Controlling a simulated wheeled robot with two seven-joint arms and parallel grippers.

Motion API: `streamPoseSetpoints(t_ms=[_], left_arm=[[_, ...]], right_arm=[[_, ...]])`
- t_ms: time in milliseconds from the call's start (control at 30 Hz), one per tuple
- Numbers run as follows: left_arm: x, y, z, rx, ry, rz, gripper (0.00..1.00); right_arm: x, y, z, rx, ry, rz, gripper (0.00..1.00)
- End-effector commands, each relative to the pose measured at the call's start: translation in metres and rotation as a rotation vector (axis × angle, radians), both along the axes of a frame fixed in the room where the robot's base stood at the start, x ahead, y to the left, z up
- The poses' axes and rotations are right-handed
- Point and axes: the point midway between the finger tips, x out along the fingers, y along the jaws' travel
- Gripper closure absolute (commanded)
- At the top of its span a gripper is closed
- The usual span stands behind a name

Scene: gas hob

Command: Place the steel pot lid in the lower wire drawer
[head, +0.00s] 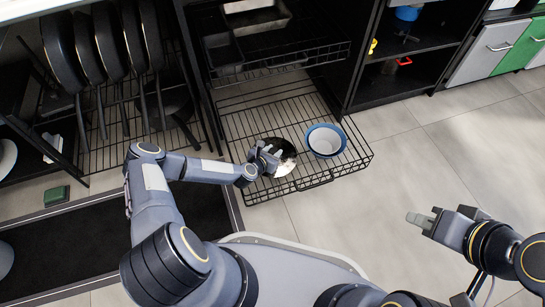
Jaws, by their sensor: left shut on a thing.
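The shiny steel pot lid (287,165) is at the lower wire drawer (356,168), toward its front left, beside a bowl. My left gripper (268,158) is shut on the lid at its left side and partly covers it. I cannot tell whether the lid touches the drawer's wire floor or hangs just above it. The lower drawer is pulled out over the floor. My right gripper (420,219) is away to the right, over the tiles, with nothing seen in it. Its finger opening is too small to judge.
A blue-rimmed white bowl (326,140) stands in the lower drawer, right of the lid. The upper wire drawer (300,58) with dark trays is above and behind. A black mat (110,240) lies below. The floor at right is free.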

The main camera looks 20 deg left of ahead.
Motion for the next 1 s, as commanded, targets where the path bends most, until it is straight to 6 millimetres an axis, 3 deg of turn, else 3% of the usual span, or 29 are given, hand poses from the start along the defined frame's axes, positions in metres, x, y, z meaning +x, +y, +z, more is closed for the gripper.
streamPoseSetpoints(t_ms=[33,133,533,567,700,1000], left_arm=[[-0.001,0.001,-0.015,0.003,0.002,0.001,0.99],[-0.001,0.001,-0.027,0.001,0.002,0.001,0.99],[-0.001,0.001,-0.029,0.000,0.002,0.001,0.99],[-0.001,0.001,-0.029,0.000,0.002,0.001,0.66],[-0.001,0.001,-0.029,0.001,0.002,0.001,0.48],[-0.001,0.002,-0.027,0.002,0.001,0.000,0.48]], right_arm=[[0.000,0.000,-0.009,0.000,0.000,0.000,0.76],[0.000,0.000,-0.014,0.000,0.000,0.000,0.76],[0.000,0.000,-0.012,0.000,0.000,0.000,0.76],[0.000,0.000,-0.012,0.000,0.000,0.000,0.76],[0.000,0.000,-0.012,0.000,0.000,0.000,0.76],[0.000,0.000,-0.012,0.000,0.000,0.000,0.76]])
